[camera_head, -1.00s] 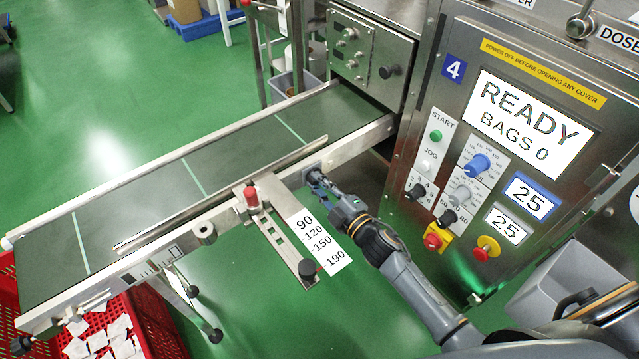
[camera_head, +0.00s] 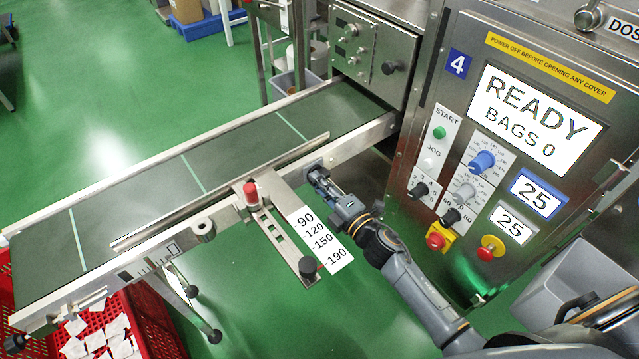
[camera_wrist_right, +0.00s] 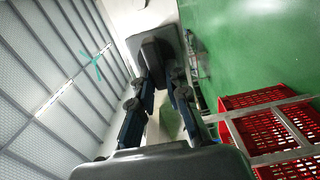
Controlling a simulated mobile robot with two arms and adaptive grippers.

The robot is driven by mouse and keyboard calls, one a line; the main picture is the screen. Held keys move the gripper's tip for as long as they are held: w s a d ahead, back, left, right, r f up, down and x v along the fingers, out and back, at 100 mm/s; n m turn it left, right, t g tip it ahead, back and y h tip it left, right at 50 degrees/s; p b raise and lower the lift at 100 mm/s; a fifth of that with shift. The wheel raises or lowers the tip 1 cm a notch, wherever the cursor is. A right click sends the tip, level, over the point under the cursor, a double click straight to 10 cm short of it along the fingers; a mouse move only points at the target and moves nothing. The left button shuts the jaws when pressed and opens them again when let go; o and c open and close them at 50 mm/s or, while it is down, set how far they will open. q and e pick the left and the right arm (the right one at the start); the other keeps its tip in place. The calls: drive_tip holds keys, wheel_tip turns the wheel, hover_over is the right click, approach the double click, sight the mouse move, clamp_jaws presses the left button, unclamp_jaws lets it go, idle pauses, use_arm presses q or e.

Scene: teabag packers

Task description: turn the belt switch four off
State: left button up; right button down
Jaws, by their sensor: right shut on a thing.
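The belt switch is a dark knob (camera_wrist_right: 155,50) on a grey plate (camera_wrist_right: 172,24) on the side of conveyor four, seen in the right wrist view. In the head view its plate (camera_head: 313,165) sits on the near rail, and the knob is mostly hidden by my fingers. My right gripper (camera_head: 320,177) reaches it from the lower right and is shut on the knob. In the right wrist view its two fingers (camera_wrist_right: 158,78) lie on either side of the knob. I cannot read the switch's position. My left gripper is not in view.
The green conveyor belt (camera_head: 150,195) is empty. The guide bracket with a red knob (camera_head: 250,190) and a scale plate (camera_head: 322,240) stands left of my gripper. Machine four's panel (camera_head: 478,65) reads READY, BAGS 0. A red crate (camera_head: 150,325) with white bags is at lower left.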

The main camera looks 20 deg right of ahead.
drive_tip(key=c, duration=1.3)
unclamp_jaws()
drive_tip(key=v, duration=1.2)
